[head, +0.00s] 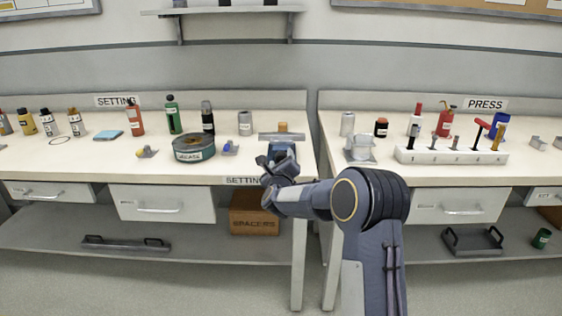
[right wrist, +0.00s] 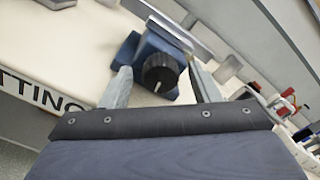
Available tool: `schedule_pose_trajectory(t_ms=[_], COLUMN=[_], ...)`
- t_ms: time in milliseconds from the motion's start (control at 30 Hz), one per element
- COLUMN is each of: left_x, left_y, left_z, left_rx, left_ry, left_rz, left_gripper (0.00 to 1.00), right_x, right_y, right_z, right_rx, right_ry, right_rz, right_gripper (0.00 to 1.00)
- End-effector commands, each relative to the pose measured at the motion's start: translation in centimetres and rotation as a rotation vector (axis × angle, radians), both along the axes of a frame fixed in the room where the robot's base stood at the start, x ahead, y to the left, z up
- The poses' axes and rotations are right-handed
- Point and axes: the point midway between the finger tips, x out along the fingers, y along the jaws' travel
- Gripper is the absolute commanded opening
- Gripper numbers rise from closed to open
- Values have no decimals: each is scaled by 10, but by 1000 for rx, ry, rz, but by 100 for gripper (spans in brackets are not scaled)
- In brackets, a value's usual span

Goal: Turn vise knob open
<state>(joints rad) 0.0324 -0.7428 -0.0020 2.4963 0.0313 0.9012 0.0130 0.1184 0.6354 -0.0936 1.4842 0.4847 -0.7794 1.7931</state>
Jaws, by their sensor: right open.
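The blue vise (head: 284,150) stands at the front right edge of the left bench, with a grey metal bar across its top. In the right wrist view the vise body (right wrist: 138,46) is blue and its round black knob (right wrist: 160,68) carries a pale mark. My right gripper (head: 277,168) is at the front of the vise and hides the knob in the head view. In the right wrist view its open fingers (right wrist: 159,82) stand on either side of the knob, with visible gaps. My left gripper is not in view.
A green round tin (head: 194,148) and a small blue-knobbed item (head: 230,148) stand left of the vise. Several bottles line the bench back. Right of the gap between benches are a clear-grey fixture (head: 360,148) and a white tool rack (head: 450,156).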

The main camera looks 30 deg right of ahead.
Motion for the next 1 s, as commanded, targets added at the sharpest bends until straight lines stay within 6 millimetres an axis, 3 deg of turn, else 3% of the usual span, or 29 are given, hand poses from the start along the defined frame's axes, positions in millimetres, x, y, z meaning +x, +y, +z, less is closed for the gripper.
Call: schedule_pose_trajectory(t_ms=[267,600,1000], left_x=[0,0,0], left_y=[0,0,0], left_z=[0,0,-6], left_rx=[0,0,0], left_ry=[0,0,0], left_rz=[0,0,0], left_gripper=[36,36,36], right_x=[2,2,1], right_y=[-1,-1,0], right_z=[0,0,-1], right_rx=[-1,-1,-67], right_ry=[1,1,41], right_rz=[0,0,1], right_gripper=[56,12,11])
